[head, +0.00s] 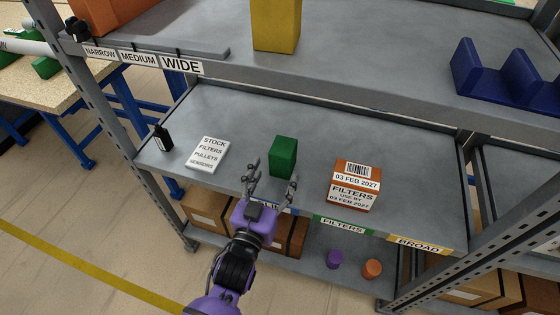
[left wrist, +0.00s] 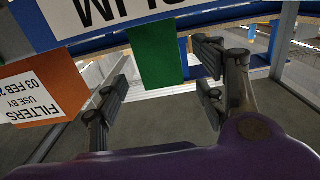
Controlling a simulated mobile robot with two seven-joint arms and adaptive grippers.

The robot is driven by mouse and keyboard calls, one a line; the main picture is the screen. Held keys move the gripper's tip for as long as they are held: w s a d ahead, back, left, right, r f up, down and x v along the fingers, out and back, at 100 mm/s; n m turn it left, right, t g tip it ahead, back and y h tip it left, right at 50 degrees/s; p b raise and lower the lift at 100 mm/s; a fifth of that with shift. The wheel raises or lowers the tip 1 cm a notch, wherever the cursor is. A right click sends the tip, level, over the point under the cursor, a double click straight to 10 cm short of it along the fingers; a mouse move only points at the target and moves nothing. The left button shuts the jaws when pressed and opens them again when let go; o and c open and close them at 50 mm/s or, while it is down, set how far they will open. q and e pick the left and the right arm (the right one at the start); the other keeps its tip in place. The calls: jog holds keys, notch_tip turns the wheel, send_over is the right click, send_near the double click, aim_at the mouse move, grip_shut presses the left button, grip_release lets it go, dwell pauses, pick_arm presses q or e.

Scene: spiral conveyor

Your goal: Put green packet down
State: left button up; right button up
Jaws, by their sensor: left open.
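The green packet (head: 283,157) stands upright on the middle shelf (head: 225,120), near its front and left of the orange filters box (head: 354,184). In the left wrist view, the green packet (left wrist: 157,52) appears upside down beyond the gap between the fingers, partly covered by a shelf label. My left gripper (head: 272,184) is in front of the packet at the shelf's front edge, with its fingers spread and nothing between them. Its open fingers also show in the left wrist view (left wrist: 163,88). My right gripper is out of view.
A white stock card (head: 208,153) and a small black bottle (head: 162,138) are left on the shelf. A yellow block (head: 277,24) and a blue rack (head: 500,75) are on the shelf above. Cardboard boxes (head: 211,212) and two small cylinders are below. The shelf's back is clear.

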pick_arm(q)
jog(key=v, duration=0.4)
jog(key=shift+s, duration=0.1)
jog(key=s+a+f+n+g+y, duration=0.2)
jog(key=s+a+f+g+y, duration=0.15)
jog(key=s+a+f, duration=0.75)
jog(key=s+a+f+g, duration=0.2)
jog(key=s+f, duration=0.1)
jog(key=s, duration=0.4)
jog(key=s+a+f+g+y, duration=0.1)
jog(key=s+a+f+g, duration=0.1)
jog(key=s, duration=0.5)
jog(key=s+a+f+n+g+y, duration=0.1)
jog(key=s+a+f+g, duration=0.1)
jog(key=s+f, duration=0.3)
jog(key=s+a, duration=0.1)
jog(key=s, duration=0.2)
jog(key=shift+f, duration=0.1)
